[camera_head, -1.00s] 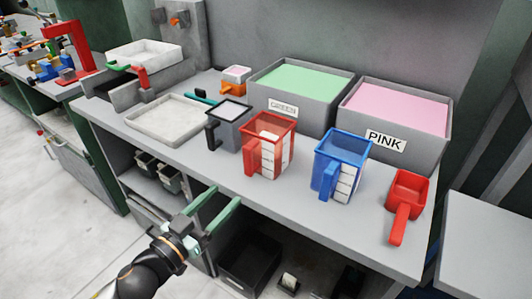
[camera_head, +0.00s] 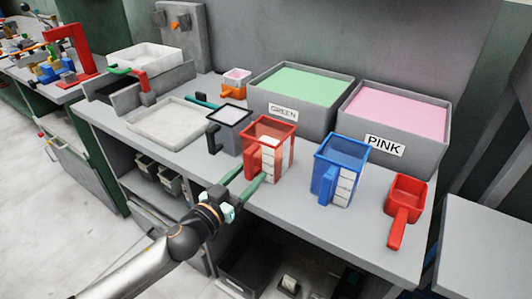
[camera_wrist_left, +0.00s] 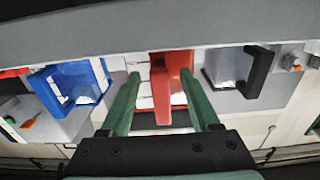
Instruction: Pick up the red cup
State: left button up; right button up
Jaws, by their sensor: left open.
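The red cup (camera_head: 282,135) is a see-through red jug with a white scale strip and a red handle, standing upright near the front edge of the bench. My left gripper (camera_head: 252,174) is open and empty, its two green fingers reaching toward the handle side of the cup. In the left wrist view, the red cup (camera_wrist_left: 181,68) with its handle appears between the fingers of my left gripper (camera_wrist_left: 160,78). I cannot tell whether a finger touches it. My right gripper is not in view.
A blue cup (camera_head: 347,152) stands right of the red cup, and a dark grey cup (camera_head: 231,118) stands left. A red scoop (camera_head: 405,195) lies further right. Green (camera_head: 282,113) and pink (camera_head: 385,145) labelled bins stand behind. A shallow white tray (camera_head: 165,128) is left.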

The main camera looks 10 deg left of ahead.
pick_arm(q)
jog(key=shift+w+d, duration=0.25)
jog(key=shift+w, duration=0.35)
grip_shut()
dwell(0.3)
